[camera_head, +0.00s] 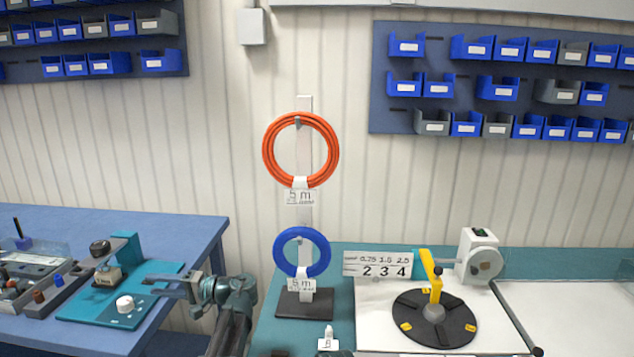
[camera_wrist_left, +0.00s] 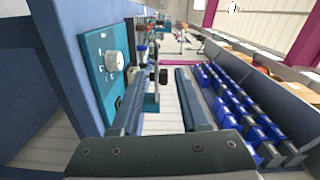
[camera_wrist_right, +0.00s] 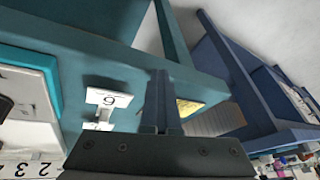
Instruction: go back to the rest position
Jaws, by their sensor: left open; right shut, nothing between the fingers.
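My left gripper (camera_head: 158,284) reaches in over the right edge of the blue table, beside the teal device plate (camera_head: 97,312) with its white knob. In the left wrist view its fingers (camera_wrist_left: 158,95) are apart with nothing between them. My right gripper cannot be made out in the head view. In the right wrist view its fingers (camera_wrist_right: 160,100) are together and empty, near a small white card marked 6 or 9 (camera_wrist_right: 108,98). An orange cable coil (camera_head: 268,150) and a blue cable coil (camera_head: 281,250) hang one above the other on an upright stand.
The blue table (camera_head: 190,222) is at left. The teal bench (camera_head: 270,325) carries the stand base (camera_head: 292,305), a black turntable (camera_head: 455,325) with a yellow arm, and a number sign (camera_head: 378,264). Blue bins (camera_head: 497,88) line the back wall. A gap separates the two tables.

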